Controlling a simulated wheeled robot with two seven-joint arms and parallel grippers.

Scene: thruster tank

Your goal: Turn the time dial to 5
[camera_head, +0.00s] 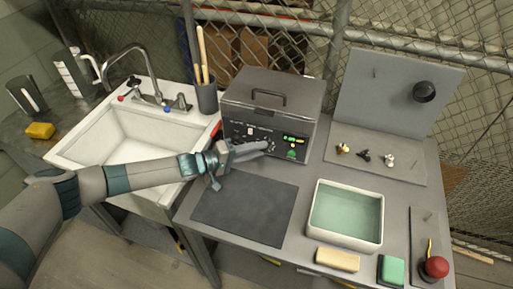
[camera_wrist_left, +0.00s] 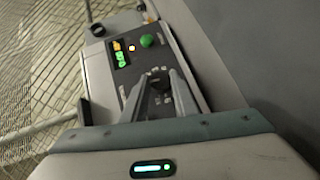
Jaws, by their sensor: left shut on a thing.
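The time dial (camera_wrist_left: 158,82) is a dark round knob on the black front panel of the grey tank (camera_head: 285,98). Tick marks and small figures surround it, too small to read. My left gripper (camera_head: 268,146) reaches in from the left at the panel. In the left wrist view its two fingers (camera_wrist_left: 160,88) close around the dial from both sides. The dial's pointer direction cannot be read. A lit display (camera_wrist_left: 120,55) and a green button (camera_wrist_left: 147,41) sit beside it on the panel. My right gripper is not in view.
A dark mat (camera_head: 245,208) lies before the tank. A pale green-lined basin (camera_head: 346,238) stands to its right, with a beige block (camera_head: 337,259) and a green sponge (camera_head: 391,269) in front. A white sink (camera_head: 97,150) is at left. A grey pegboard (camera_head: 385,85) stands at back right.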

